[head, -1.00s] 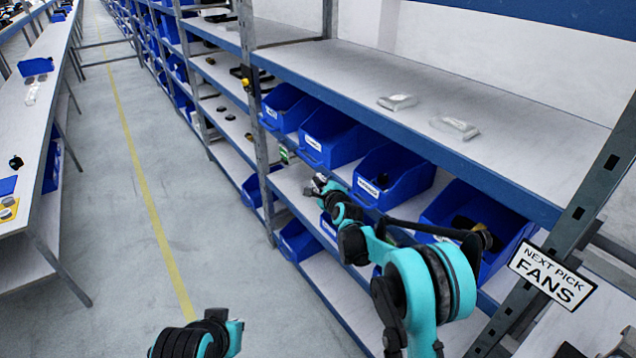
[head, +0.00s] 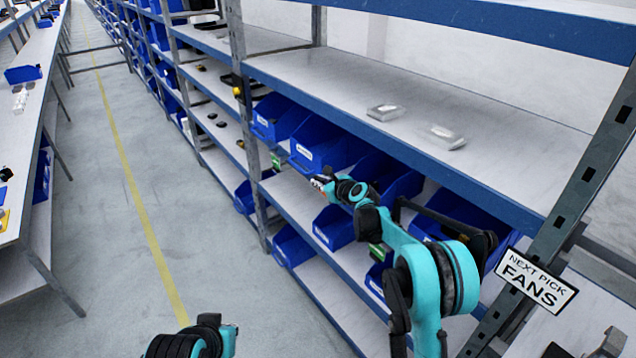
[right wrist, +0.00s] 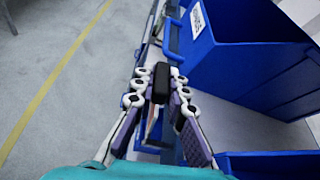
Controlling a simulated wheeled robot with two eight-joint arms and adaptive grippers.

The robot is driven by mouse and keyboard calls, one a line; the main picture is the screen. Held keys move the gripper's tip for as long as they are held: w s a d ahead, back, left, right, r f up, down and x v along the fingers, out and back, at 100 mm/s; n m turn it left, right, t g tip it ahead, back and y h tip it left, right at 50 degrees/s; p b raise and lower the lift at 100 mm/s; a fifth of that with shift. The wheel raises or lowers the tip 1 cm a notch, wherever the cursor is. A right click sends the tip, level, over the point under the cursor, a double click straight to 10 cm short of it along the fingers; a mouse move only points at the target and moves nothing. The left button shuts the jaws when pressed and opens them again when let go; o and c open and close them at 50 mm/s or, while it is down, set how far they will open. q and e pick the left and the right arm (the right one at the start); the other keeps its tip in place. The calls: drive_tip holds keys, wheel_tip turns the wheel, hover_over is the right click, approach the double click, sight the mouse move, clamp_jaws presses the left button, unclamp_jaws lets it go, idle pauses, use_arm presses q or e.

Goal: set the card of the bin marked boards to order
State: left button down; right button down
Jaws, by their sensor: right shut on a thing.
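My right gripper (head: 318,182) is at the front edge of the bin shelf, in front of a blue bin (head: 325,145). In the right wrist view my right gripper (right wrist: 159,92) is shut on a small black block (right wrist: 160,78) at its fingertips. Beside it on the right is a blue bin (right wrist: 235,72) with a white label (right wrist: 198,18). A green card (head: 278,160) shows on the shelf edge left of the gripper. Another green card (head: 376,252) shows below the right forearm. Bin labels are too small to read, so I cannot tell which bin is boards.
The upper shelf (head: 330,75) carries two clear packets (head: 385,112). A rack post (head: 243,120) stands left of the bins. A sign reading NEXT PICK FANS (head: 537,282) hangs at right. The aisle floor (head: 110,250) is clear.

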drive_tip(key=shift+f, duration=0.1)
idle(0.3)
drive_tip(key=c, duration=1.5)
unclamp_jaws()
drive_tip(key=shift+w, duration=0.1)
drive_tip(key=shift+c, duration=0.2)
drive_tip(key=v, duration=1.2)
